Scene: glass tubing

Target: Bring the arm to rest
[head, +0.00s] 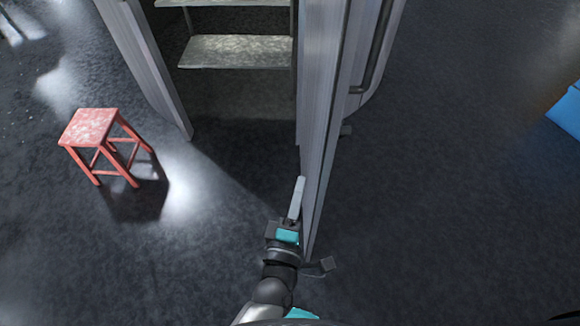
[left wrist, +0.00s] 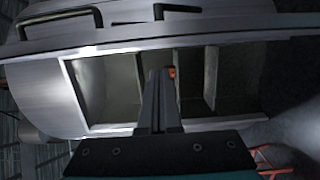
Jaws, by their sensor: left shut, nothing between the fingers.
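My left arm reaches up from the bottom of the head view. Its gripper (head: 297,198) is shut and empty, right beside the inner face of an open grey metal door (head: 318,120). I cannot tell whether it touches the door. In the left wrist view the closed fingers (left wrist: 160,100) point toward a metal cabinet (left wrist: 32,82) with an open front and shelves inside. My right gripper is not in view.
The cabinet's shelf (head: 235,52) shows at the top of the head view. The door has a dark bar handle (head: 378,50). A red stool (head: 92,128) stands at left. A blue object (head: 567,110) is at the right edge. Dark floor between is clear.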

